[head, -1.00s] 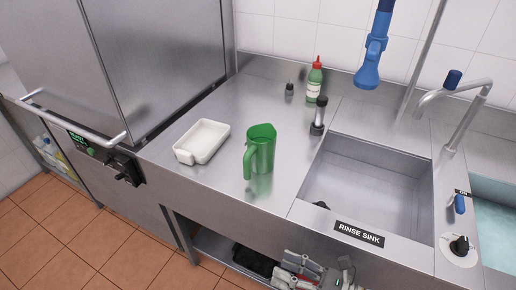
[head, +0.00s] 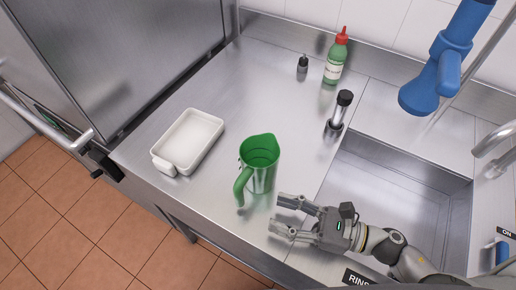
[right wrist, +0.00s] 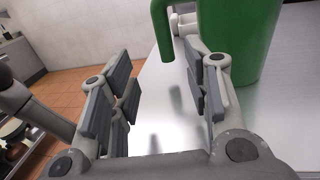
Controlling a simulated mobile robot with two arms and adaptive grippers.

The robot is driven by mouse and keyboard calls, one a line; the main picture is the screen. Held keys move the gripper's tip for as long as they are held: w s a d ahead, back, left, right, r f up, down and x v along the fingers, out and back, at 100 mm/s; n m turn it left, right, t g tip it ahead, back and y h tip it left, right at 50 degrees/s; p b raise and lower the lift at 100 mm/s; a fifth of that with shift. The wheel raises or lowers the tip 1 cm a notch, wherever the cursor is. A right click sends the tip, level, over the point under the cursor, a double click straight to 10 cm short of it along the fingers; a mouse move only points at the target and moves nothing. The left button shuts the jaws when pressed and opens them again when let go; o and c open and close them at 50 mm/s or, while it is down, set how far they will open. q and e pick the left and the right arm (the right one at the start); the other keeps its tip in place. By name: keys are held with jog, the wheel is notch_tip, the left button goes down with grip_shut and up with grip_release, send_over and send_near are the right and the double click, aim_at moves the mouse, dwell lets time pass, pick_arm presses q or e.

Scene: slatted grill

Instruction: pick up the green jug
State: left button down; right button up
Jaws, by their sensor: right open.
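The green jug (head: 262,172) stands upright on the steel counter, left of the sink, with its handle towards the front left. My right gripper (head: 276,215) is open and empty, low over the counter just right of and in front of the jug. In the right wrist view the jug (right wrist: 240,40) fills the upper right, beyond and beside the right-hand finger. The jug's handle (right wrist: 160,30) hangs down at top centre, ahead of the gap between the open fingers (right wrist: 160,105). I cannot tell whether the finger touches the jug. My left gripper is not in view.
A white dish (head: 188,142) lies left of the jug. Behind are a small dark bottle (head: 303,64), a green bottle with red cap (head: 336,60) and a black-topped fitting (head: 339,112). The sink (head: 390,190) is at right, below a blue sprayer (head: 436,78).

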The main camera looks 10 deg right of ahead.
aim_at(238, 196)
jog(key=shift+w+a+r, duration=0.1)
jog(key=shift+r, duration=0.05)
jog(key=p+x, duration=0.2)
jog(key=x, duration=0.2)
jog(key=shift+a+r, duration=0.15)
jog(key=shift+a, duration=0.05)
jog(key=shift+w+a, duration=0.15)
jog(key=shift+a, duration=0.2)
jog(key=shift+w+a, duration=0.1)
jog(key=a+p, duration=0.1)
jog(key=w+a+p, duration=0.1)
jog(key=shift+w+r+p, duration=0.25)
jog(key=shift+r+p, duration=0.05)
jog(key=shift+p+x, duration=0.5)
jog(key=shift+x, duration=0.55)
jog(key=shift+w+a+f, duration=0.2)
jog(key=shift+a+f, duration=0.05)
jog(key=shift+a, duration=0.05)
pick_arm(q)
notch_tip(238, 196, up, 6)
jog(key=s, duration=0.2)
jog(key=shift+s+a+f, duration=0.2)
pick_arm(e)
grip_shut()
